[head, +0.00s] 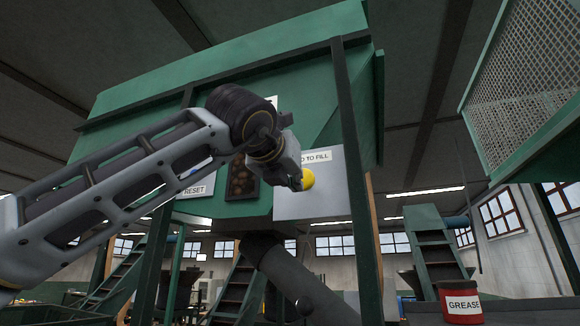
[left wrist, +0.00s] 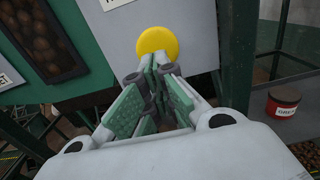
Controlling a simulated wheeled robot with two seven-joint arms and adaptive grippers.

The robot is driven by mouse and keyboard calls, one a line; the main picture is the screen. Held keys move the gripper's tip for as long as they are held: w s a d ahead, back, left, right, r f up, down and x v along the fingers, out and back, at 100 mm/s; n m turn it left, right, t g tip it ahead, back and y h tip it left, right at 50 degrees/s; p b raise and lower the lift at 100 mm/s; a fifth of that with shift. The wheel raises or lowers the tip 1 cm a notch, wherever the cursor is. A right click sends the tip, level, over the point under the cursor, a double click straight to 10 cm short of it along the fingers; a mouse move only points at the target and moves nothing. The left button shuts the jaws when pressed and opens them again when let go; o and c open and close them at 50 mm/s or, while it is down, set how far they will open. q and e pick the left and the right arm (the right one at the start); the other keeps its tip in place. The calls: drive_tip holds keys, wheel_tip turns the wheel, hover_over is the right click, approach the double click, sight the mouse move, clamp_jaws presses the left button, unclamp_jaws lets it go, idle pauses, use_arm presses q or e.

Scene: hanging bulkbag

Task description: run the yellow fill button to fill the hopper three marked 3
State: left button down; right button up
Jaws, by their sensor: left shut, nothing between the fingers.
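The yellow fill button (head: 307,179) is on a light grey panel (head: 325,195), under a label partly hidden by my arm that ends in "TO FILL". My left gripper (head: 297,184) is shut and empty, with its tips at the left edge of the button. In the left wrist view the yellow button (left wrist: 158,42) is just beyond the shut fingertips (left wrist: 158,62); I cannot tell if they touch it. The green hopper (head: 250,75) is above and behind the panel; its number is not visible. My right gripper is not in view.
A RESET label (head: 194,190) and a dark window with brown lumps (head: 241,180) are left of the panel. A green post (head: 357,180) stands just right of the panel. A red GREASE tin (head: 461,303) is at lower right. A mesh cage (head: 525,70) hangs upper right.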

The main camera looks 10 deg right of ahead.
sight(303, 180)
use_arm(q)
drive_tip(key=shift+p+x, duration=0.45)
drive_tip(key=shift+x, duration=0.65)
